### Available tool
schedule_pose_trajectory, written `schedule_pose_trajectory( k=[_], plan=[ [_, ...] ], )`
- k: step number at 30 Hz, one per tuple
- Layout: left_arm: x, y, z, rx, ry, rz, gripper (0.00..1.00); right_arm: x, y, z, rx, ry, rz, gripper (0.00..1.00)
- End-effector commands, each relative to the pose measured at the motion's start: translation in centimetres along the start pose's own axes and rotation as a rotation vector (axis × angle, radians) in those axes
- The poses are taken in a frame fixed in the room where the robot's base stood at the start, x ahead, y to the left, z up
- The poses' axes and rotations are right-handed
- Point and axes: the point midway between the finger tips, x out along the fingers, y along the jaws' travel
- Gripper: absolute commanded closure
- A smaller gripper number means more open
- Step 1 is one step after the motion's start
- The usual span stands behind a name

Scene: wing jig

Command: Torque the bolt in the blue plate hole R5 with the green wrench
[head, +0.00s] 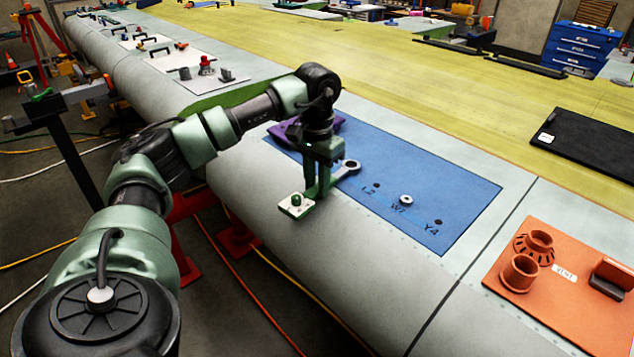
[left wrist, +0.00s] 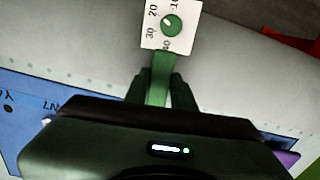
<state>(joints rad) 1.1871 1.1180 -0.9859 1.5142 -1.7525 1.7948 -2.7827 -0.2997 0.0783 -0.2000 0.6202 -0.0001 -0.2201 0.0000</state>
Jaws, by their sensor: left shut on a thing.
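The blue plate (head: 455,190) lies on the wing's grey surface. Its readable labels are L2, W7 and Y4; no R5 label can be read, and my arm hides part of the plate. A pale round bolt head (head: 406,200) sits by W7. My left gripper (head: 318,182) is shut on the green wrench, whose grey ring end (head: 350,166) hangs over the plate, left of L2. A white dial plate with a green knob (head: 296,204) is at its other end. The left wrist view shows the green handle (left wrist: 160,80) between the fingers and the numbered dial (left wrist: 172,24).
A purple piece (head: 325,124) lies at the plate's far left corner, partly behind my arm. An orange vent panel (head: 560,270) with raised cylinders stands at the right. A black flat panel (head: 590,142) lies farther back.

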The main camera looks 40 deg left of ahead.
Motion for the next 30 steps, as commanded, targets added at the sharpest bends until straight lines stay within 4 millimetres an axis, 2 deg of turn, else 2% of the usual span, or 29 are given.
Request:
schedule_pose_trajectory(
  k=[7, 24, 30],
  plan=[
    [-1.0, 0.0, 0.0, 0.000, 0.003, 0.000, 1.00, -0.8, 0.0, -0.1, 0.000, 0.000, 0.000, 0.52],
    [-6.7, 0.0, -0.1, 0.000, 0.003, 0.001, 1.00, -5.4, 0.2, -0.4, 0.000, -0.001, 0.001, 0.52],
    [-7.2, 0.0, 0.0, 0.000, 0.001, 0.001, 1.00, -5.8, 0.3, -0.5, 0.000, -0.001, 0.002, 0.52]
  ],
)
